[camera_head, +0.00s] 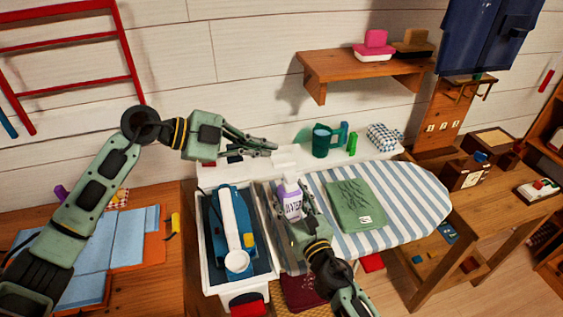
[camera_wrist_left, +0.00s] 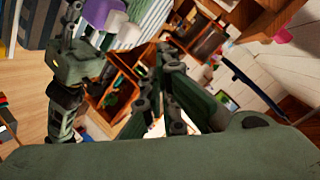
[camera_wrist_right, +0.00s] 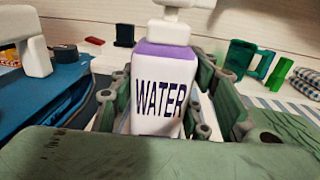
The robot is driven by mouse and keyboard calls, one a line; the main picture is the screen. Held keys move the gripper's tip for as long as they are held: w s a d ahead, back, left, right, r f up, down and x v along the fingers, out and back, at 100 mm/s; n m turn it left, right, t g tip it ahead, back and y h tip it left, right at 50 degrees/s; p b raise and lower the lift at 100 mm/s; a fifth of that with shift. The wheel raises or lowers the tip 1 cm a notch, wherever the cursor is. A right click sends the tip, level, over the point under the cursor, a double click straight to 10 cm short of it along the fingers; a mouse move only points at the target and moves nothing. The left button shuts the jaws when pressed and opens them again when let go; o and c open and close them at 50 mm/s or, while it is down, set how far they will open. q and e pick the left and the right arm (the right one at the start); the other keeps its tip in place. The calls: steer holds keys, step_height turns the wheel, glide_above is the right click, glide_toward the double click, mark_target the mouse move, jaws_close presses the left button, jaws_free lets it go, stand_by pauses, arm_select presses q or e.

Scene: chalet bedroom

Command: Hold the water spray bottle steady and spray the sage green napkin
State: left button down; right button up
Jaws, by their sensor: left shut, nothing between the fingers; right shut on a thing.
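The water spray bottle (camera_head: 291,199) is white and lilac with a white spray head and stands upright beside the striped ironing board. In the right wrist view the bottle (camera_wrist_right: 160,88) shows the word WATER between my fingers. My right gripper (camera_head: 304,212) is shut on the bottle's body. My left gripper (camera_head: 274,148) is shut and empty, just above and left of the spray head, apart from it as far as I can tell. The sage green napkin (camera_head: 354,205) lies flat and folded on the board, right of the bottle.
The striped ironing board (camera_head: 413,192) extends to the right. A white tray (camera_head: 208,275) with a blue and white iron (camera_head: 232,225) stands left of the bottle. A green mug (camera_head: 321,141) and a checked cloth (camera_head: 383,137) sit on the white ledge behind. A wooden shelf (camera_head: 330,66) hangs above.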

arm_select(q)
steer(key=a+n, duration=0.1)
steer(key=n, duration=0.2)
steer(key=s+a+r+n+h, duration=0.1)
steer(key=a+n, duration=0.1)
steer(key=n, duration=0.1)
steer(key=s+a+r+n+h, duration=0.1)
steer(key=n, duration=0.2)
steer(key=shift+s+a+t, duration=0.1)
steer(key=shift+a+t, duration=0.15)
steer(key=shift+t, duration=0.05)
steer(key=shift+d, duration=0.1)
arm_select(e)
steer(key=shift+f, duration=0.1)
arm_select(q)
glide_above(294, 176)
steer(key=a, duration=0.3)
step_height(294, 176, down, 2)
steer(key=shift+s+f, duration=0.2)
steer(key=shift+f, duration=2)
